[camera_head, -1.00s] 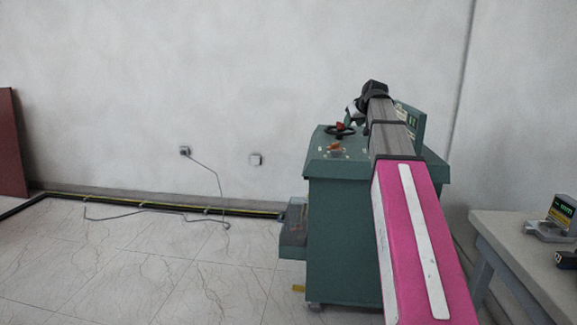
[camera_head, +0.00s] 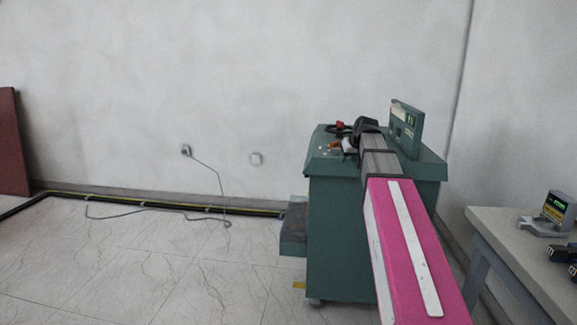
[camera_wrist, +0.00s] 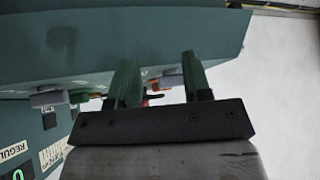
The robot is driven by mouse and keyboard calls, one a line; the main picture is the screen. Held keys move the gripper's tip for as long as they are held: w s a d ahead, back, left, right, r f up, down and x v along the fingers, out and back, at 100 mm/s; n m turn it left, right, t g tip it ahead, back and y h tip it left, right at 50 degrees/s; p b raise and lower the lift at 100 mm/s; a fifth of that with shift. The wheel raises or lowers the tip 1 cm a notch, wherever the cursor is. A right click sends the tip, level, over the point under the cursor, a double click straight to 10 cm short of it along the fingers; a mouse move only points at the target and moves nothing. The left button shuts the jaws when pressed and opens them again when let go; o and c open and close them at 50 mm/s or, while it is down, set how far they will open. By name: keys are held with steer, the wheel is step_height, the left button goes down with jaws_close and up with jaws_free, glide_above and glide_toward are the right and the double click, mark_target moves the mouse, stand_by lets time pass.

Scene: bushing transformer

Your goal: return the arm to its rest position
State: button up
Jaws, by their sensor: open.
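My arm, pink and grey, reaches forward over the green cabinet (camera_head: 335,230) in the head view. Its wrist end is low near the cabinet's top, and the arm hides the fingers there. In the wrist view my gripper (camera_wrist: 161,75) has two green fingers standing well apart, with a gap between them. Nothing is clearly held. Small grey, orange and red parts show behind and beside the fingers, and I cannot tell whether they touch. A green cabinet panel (camera_wrist: 120,30) fills the upper part of that view.
An upright control box (camera_head: 406,128) stands on the cabinet, just right of my arm. A light table (camera_head: 510,240) with small devices (camera_head: 548,215) is at the right. Wall sockets (camera_head: 186,150) and a floor cable run (camera_head: 140,203) lie left.

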steer(key=s+a+f+g, duration=0.1)
steer(key=s+f+g, duration=0.1)
steer(key=s+f, duration=0.7)
steer(key=s+a+f+m+g+h, duration=0.1)
steer(key=s+a+f+g, duration=0.1)
steer(key=s+f, duration=0.7)
steer(key=s+a+f+m+g+h, duration=0.1)
steer(key=s+f, duration=0.8)
steer(key=f, duration=1.1)
steer(key=shift+s+a+f+g, duration=0.15)
steer(key=shift+a+g, duration=0.2)
steer(key=shift+g, duration=0.55)
steer(key=shift+d, duration=0.1)
